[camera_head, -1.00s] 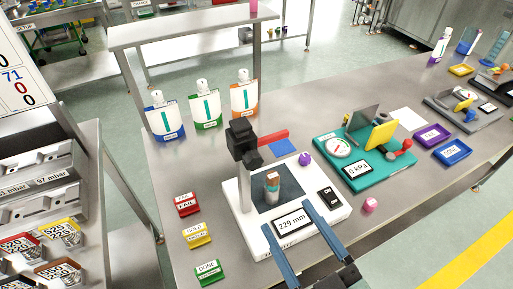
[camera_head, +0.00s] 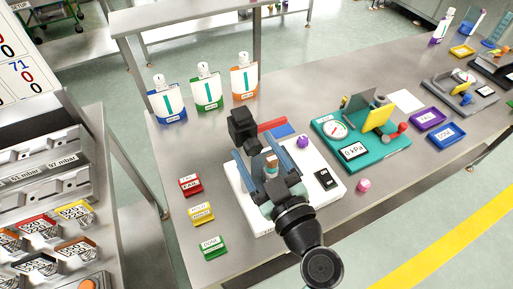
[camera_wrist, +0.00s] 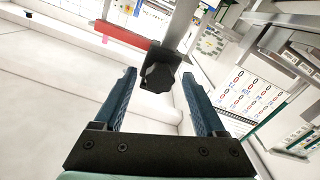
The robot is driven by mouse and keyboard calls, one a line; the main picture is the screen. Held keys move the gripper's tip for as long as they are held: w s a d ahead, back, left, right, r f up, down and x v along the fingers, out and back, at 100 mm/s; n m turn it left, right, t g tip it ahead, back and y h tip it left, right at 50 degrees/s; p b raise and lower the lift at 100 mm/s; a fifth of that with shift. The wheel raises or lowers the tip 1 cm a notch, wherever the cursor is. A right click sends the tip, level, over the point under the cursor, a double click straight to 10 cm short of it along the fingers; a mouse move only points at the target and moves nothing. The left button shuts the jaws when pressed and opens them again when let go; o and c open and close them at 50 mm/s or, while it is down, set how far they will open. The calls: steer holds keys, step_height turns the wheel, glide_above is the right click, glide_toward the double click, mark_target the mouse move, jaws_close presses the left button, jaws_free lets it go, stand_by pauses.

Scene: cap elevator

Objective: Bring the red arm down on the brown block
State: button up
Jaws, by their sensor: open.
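The red arm (camera_head: 273,126) sticks out sideways from the black head (camera_head: 241,126) of the white-based stand (camera_head: 331,185). In the wrist view the red arm (camera_wrist: 112,36) is at upper left, beside a black knob (camera_wrist: 160,76). The brown block (camera_head: 271,159), small and partly hidden, tops a short stack on the stand, lower than the red arm and apart from it. My gripper (camera_head: 256,146) is open, with its blue fingers above the stand on either side of the stack in the picture. In the wrist view the knob shows between the fingertips; contact is unclear.
A teal gauge station (camera_head: 375,160) stands to the right, with a pink cube (camera_head: 363,185) in front. A purple object (camera_head: 302,142) sits near the stand. Red (camera_head: 191,185), yellow and green tags line the left. Several pouches stand behind.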

jaws_close()
step_height(320, 180, down, 13)
steer(key=b, duration=1.6)
steer(key=shift+r+b, duration=0.2)
steer(key=shift+b, duration=0.1)
jaws_free()
steer(key=shift+r, duration=0.1)
steer(key=shift+s+d, duration=0.1)
